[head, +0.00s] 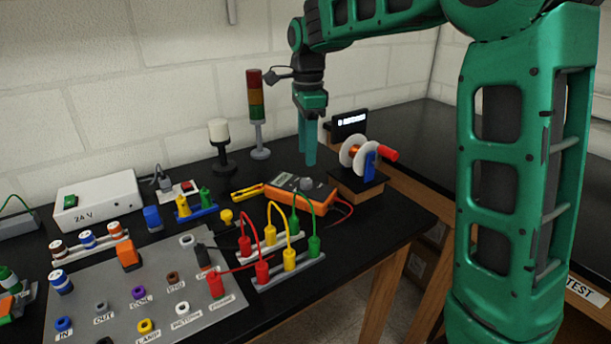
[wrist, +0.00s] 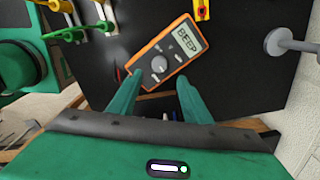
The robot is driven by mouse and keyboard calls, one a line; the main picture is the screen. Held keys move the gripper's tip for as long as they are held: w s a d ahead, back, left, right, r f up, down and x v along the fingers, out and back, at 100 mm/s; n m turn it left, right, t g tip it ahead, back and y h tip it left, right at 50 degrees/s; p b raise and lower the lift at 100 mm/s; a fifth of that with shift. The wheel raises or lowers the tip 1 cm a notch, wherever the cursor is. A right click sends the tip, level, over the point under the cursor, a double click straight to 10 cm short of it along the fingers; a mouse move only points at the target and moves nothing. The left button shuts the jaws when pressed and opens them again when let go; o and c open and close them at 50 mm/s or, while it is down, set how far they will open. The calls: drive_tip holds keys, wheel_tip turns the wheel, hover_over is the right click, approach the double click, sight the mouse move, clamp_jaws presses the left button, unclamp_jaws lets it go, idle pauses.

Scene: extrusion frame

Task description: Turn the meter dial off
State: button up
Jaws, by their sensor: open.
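The meter (head: 302,193) is an orange multimeter lying flat on the black table, partly behind the red, yellow and green leads in the head view. In the wrist view the meter (wrist: 162,52) shows a lit display reading what looks like "BEEP". Its round grey dial (wrist: 159,64) stands in the middle of its face; the dial (head: 307,184) also shows in the head view. I cannot read which mark the dial points to. My gripper (head: 308,143) hangs above the table behind the meter, fingers downward. In the wrist view my gripper (wrist: 160,88) is open and empty, apart from the dial.
A wire spool (head: 355,157) on a wooden block stands right of the meter. A stack light (head: 256,108) stands behind. Plug leads (head: 291,240) rise in front. A yellow tool (head: 247,193) lies left of the meter. Bare table lies in front of the spool.

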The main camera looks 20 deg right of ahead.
sight(307, 180)
wheel_tip(307, 180, down, 8)
drive_tip(key=shift+f, duration=0.1)
drive_tip(key=shift+c, duration=0.7)
drive_tip(key=c, duration=0.9)
